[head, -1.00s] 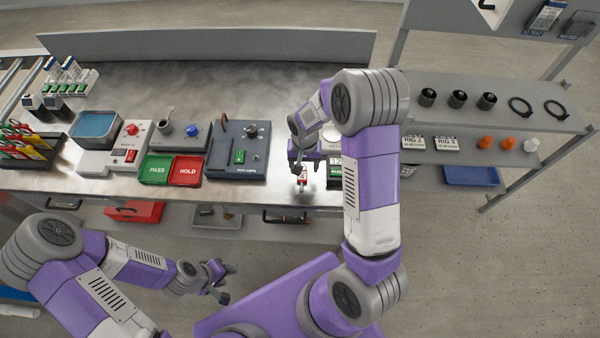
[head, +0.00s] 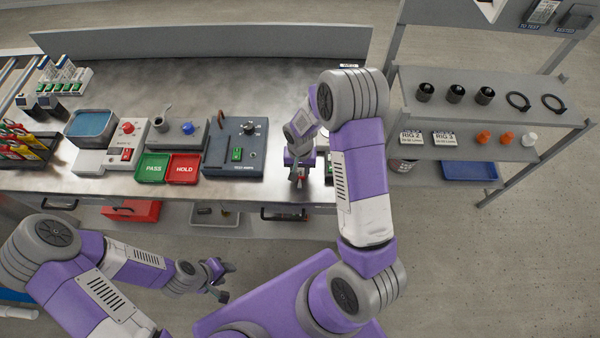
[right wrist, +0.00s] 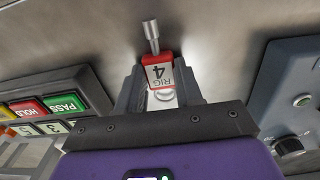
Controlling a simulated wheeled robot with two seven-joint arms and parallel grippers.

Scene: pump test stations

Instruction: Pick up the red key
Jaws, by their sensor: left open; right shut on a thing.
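The red key (right wrist: 159,72) shows in the right wrist view, with a white "RIG 4" label and a metal shaft pointing away from the gripper. My right gripper (right wrist: 160,92) is shut on its labelled head, one finger on each side. In the head view my right gripper (head: 299,178) is low at the worktable's front edge, and it mostly hides the key. From these views I cannot tell whether the key touches the table. My left gripper (head: 222,283) is open and empty, in front of the table and away from the key.
A shelf unit (head: 490,95) stands at right.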

